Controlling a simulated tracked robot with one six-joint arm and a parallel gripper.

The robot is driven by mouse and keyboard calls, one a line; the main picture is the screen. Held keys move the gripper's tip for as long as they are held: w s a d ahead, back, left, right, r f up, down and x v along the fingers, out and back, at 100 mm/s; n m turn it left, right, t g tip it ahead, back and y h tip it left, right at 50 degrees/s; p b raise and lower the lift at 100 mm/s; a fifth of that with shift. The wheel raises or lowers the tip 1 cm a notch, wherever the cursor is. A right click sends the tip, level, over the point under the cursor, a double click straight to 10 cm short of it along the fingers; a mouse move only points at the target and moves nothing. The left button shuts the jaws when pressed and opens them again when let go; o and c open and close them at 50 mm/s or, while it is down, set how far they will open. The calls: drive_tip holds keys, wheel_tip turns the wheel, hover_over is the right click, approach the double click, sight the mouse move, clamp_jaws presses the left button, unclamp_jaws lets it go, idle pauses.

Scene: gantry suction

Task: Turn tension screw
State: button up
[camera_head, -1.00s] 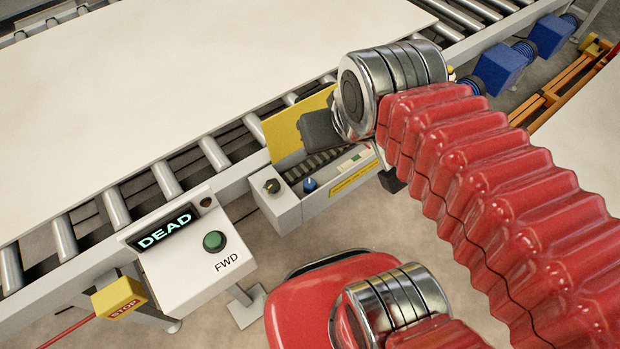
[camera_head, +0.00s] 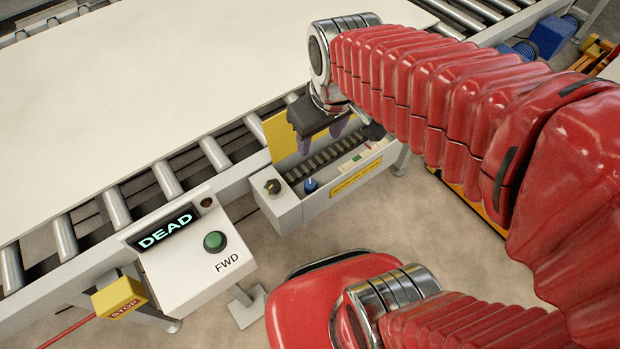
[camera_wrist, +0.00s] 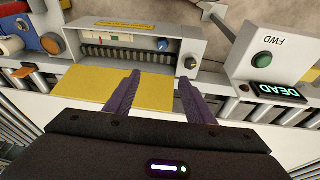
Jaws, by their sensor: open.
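A grey drive box with a dark toothed chain or belt in its open trough (camera_head: 322,163) is mounted on the conveyor's near side. A blue knob (camera_head: 310,185) and a dark knob (camera_head: 272,187) sit at its left end. In the wrist view they show as a blue knob (camera_wrist: 162,44) and a dark knob (camera_wrist: 190,62). I cannot tell which part is the tension screw. My gripper (camera_head: 322,138) is open and empty, above the box's back edge by the yellow plate (camera_head: 283,140). Its purple fingers (camera_wrist: 160,80) point toward the trough in the wrist view, apart from both knobs.
A control box (camera_head: 190,262) with a DEAD display (camera_head: 165,229) and green FWD button (camera_head: 215,241) stands left of the drive box. A yellow STOP box (camera_head: 119,298) hangs beside it. A large pale sheet (camera_head: 150,90) covers the rollers behind.

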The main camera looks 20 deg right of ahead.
sight(310, 184)
drive_tip(key=w+f+n+g, duration=0.3)
drive_tip(key=w+f, duration=0.3)
drive_tip(key=f, duration=0.5)
drive_tip(key=shift+f+n, duration=0.4)
drive_tip(key=shift+n, duration=0.2)
drive_tip(key=shift+f, duration=6.95)
drive_tip(key=c, duration=1.1)
